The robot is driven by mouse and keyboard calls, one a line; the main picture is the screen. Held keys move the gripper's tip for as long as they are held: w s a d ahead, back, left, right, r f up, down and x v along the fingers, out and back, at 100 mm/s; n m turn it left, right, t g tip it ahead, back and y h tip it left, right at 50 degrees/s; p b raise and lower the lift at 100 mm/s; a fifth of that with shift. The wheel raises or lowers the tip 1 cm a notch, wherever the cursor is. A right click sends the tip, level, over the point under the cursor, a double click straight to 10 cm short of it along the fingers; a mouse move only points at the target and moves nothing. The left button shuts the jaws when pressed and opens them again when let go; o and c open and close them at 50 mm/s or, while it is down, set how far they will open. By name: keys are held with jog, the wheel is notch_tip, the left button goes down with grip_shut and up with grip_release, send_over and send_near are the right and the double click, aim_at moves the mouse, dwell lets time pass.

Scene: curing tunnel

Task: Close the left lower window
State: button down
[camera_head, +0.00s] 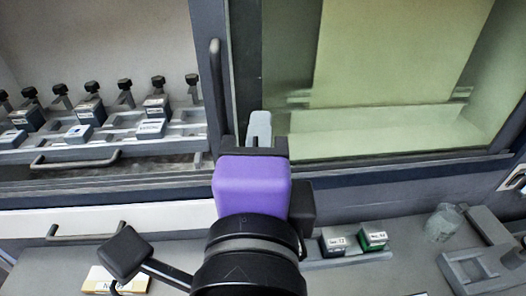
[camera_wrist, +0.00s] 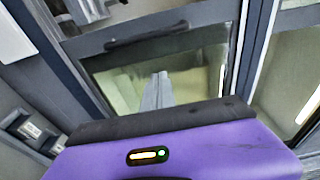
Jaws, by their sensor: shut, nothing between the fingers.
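The left lower window area in the head view is an uncovered opening on the left, with the inside plainly visible. A dark upright bar handle (camera_head: 215,85) stands on the frame at the opening's right edge. It also shows in the wrist view as a dark bar (camera_wrist: 150,36). A green-tinted glass pane (camera_head: 390,75) fills the right side and also shows in the wrist view (camera_wrist: 195,85). My gripper (camera_head: 259,125) is shut and empty, just right of and below the handle, in front of the frame. Its fingers (camera_wrist: 157,90) appear over the glass. I cannot tell whether they touch anything.
Inside the opening are several black-knobbed clamps (camera_head: 90,108) on grey rails and a lower bar handle (camera_head: 75,160). The front ledge holds two small labelled blocks (camera_head: 373,238), a clear cup (camera_head: 445,222) and a grey tray (camera_head: 480,268).

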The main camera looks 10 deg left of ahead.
aim_at(233, 105)
jog(key=shift+w+a+p, duration=0.9)
jog(key=shift+w+a, duration=0.3)
jog(key=shift+w, duration=0.2)
jog(key=shift+w+a+p, duration=0.85)
jog(key=shift+w+a, duration=0.35)
jog(key=shift+w, duration=0.15)
